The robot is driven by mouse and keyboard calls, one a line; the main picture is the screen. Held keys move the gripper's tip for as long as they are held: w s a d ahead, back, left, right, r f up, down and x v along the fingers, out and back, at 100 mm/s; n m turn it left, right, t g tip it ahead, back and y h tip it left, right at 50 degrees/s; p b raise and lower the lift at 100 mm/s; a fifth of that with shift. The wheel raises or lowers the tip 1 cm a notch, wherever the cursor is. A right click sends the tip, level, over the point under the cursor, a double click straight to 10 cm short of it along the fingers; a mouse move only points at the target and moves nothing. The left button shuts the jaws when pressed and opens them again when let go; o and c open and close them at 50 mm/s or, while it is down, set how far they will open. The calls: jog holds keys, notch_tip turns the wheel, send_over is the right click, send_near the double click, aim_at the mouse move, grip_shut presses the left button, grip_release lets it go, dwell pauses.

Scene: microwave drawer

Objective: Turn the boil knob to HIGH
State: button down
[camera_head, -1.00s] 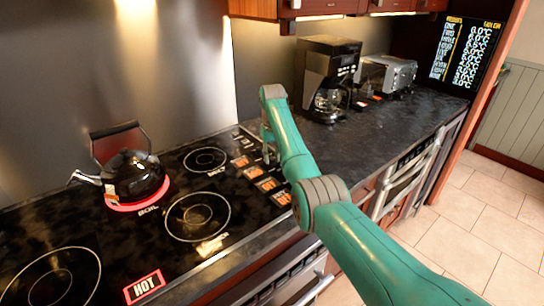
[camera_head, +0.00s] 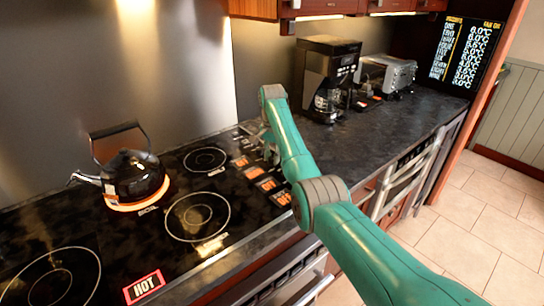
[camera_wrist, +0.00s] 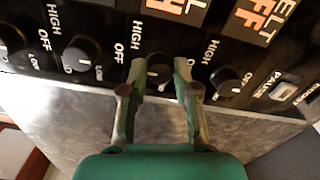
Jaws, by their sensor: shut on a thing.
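In the wrist view my gripper (camera_wrist: 160,68) has one finger on each side of a black round knob (camera_wrist: 158,77) and is shut on it. The knob's own name label cannot be read here. In the head view my gripper (camera_head: 267,138) is at the control strip on the right of the cooktop, partly hidden by my arm. A black kettle (camera_head: 135,178) stands on a glowing orange burner ring with a BOIL label in front of it.
A coffee maker (camera_head: 326,80) and a toaster oven (camera_head: 388,75) stand behind on the counter. A HOT sign (camera_head: 144,287) glows on the cooktop.

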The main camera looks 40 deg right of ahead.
aim_at(272, 158)
jog(key=m, duration=0.5)
jog(key=shift+m, duration=0.4)
dwell(0.4)
jog(key=c, duration=0.9)
grip_release()
jog(key=shift+o, duration=0.2)
jog(key=shift+r, duration=3.75)
